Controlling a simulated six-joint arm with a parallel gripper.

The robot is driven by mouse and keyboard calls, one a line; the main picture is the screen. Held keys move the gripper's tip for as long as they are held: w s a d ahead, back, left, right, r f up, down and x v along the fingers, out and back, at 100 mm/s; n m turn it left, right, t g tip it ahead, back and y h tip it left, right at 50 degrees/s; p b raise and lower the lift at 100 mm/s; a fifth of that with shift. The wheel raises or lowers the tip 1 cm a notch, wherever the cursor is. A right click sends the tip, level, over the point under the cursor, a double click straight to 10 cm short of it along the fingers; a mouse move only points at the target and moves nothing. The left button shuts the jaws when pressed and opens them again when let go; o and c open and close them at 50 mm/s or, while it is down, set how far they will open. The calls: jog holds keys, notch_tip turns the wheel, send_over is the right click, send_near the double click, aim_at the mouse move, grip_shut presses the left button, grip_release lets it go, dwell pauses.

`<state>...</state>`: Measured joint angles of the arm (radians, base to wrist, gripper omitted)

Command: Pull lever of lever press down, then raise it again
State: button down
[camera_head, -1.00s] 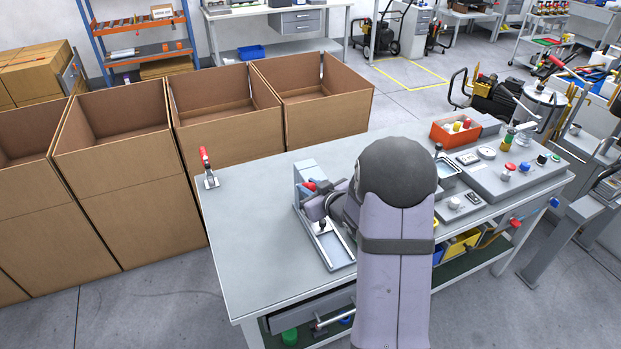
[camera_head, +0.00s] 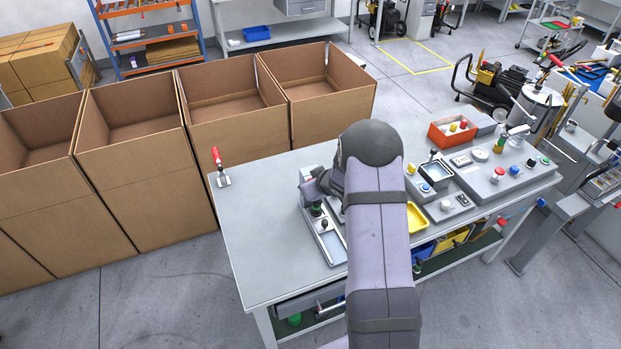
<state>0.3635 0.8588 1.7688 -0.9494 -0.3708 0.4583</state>
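The lever press (camera_head: 306,174) stands on the grey workbench, left of my arm's wrist. My arm covers much of it, and I cannot make out its lever clearly. A shallow light-grey tray (camera_head: 333,246) lies at its front, and a dark upright part (camera_head: 317,211) stands over the tray's far end. My gripper (camera_head: 313,191) is at the press, partly hidden by my wrist and small in view. I cannot tell whether its fingers are open or shut, or whether they touch the lever.
A red-handled clamp (camera_head: 219,168) stands at the bench's (camera_head: 260,240) back left corner. Control boxes with buttons (camera_head: 500,170), a red bin (camera_head: 453,130) and a yellow tray (camera_head: 415,219) are right of my arm. Cardboard boxes (camera_head: 240,135) line the back. The bench's left part is clear.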

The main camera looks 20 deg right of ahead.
jog(key=shift+w, duration=0.1)
dwell(0.3)
jog(key=c, duration=1.6)
grip_release()
jog(key=shift+o, duration=0.2)
jog(key=shift+r, duration=0.15)
jog(key=v, duration=0.7)
jog(key=shift+b, duration=0.4)
jog(key=shift+r, duration=0.1)
